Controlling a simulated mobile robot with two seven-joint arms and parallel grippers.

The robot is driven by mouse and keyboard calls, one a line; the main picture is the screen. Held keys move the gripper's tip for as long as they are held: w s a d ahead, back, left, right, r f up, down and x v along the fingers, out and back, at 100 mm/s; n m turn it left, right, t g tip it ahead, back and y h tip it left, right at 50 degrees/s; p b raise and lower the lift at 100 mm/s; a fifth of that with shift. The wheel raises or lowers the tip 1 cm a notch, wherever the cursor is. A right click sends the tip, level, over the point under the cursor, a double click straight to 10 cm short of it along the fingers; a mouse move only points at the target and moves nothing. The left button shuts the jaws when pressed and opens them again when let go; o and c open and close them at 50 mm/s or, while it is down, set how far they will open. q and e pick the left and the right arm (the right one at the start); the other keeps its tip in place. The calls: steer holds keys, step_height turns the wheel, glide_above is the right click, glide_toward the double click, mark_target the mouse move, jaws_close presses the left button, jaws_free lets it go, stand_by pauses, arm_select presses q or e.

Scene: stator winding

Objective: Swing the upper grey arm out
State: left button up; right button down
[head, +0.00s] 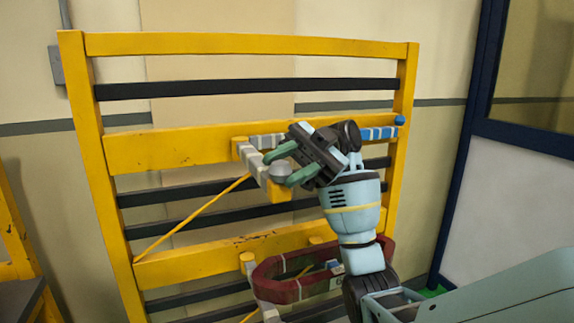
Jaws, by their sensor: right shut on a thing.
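The upper grey arm (252,158) is a short grey bar on the yellow frame, just left of my right gripper. It runs from a yellow block down and right to a yellow end piece (279,192). My right gripper (280,167) has green fingers, closed around a round grey part at the outer end of this arm. The gripper body hides part of what lies behind it. My left gripper is not in view.
A yellow slatted frame (180,150) stands against the wall. A dark red ring (270,293) sits low on it beside a lower grey arm (253,278). A diagonal yellow rod (195,215) crosses the left side.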

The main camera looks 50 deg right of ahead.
steer(key=c, duration=1.4)
jaws_free()
steer(key=shift+f, duration=0.2)
steer(key=shift+c, duration=0.2)
steer(key=o, duration=0.4)
steer(key=shift+s+d, duration=0.1)
steer(key=shift+d, duration=0.2)
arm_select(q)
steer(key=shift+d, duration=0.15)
arm_select(e)
steer(key=shift+r, duration=0.1)
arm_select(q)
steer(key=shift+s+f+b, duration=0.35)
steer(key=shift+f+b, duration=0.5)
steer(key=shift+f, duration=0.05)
arm_select(e)
steer(key=d, duration=0.7)
steer(key=shift+w+d, duration=0.2)
steer(key=shift+d, duration=0.2)
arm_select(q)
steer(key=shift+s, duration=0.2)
